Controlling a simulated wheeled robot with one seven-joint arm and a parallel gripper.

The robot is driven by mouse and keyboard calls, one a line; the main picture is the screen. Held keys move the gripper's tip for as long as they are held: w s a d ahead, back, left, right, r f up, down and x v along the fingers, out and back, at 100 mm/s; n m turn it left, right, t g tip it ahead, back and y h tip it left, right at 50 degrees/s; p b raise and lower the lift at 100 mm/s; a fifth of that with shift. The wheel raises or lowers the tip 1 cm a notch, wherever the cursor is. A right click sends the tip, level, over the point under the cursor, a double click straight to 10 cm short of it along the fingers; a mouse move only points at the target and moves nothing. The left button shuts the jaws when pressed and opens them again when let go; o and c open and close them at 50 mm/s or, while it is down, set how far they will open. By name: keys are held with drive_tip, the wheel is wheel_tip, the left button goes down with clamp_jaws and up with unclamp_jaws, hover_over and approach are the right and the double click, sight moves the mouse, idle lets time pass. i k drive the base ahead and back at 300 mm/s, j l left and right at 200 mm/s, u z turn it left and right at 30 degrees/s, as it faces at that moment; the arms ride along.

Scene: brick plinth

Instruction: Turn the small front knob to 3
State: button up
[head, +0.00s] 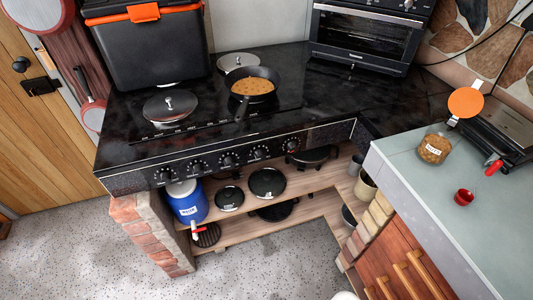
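A row of several dark round knobs with white markings runs along the front panel of the black cooktop. From left to right they include a far-left knob (165,174), a second knob (197,166), a middle knob (229,159), a fourth knob (260,152) and a far-right knob (291,144). They look alike in size here, so I cannot tell which is the small one. The numbers and pointer settings are too small to read. My gripper is not in view, and nothing touches the knobs.
On the cooktop (130,150) sit a frying pan (262,84) with food, its handle pointing forward, and a lidded pot (170,107). Below are shelves with a blue container (187,202). A grey counter (420,190) juts forward at right. The speckled floor (270,270) in front is clear.

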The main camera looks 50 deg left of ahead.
sight(260, 154)
drive_tip(key=u, duration=2.1)
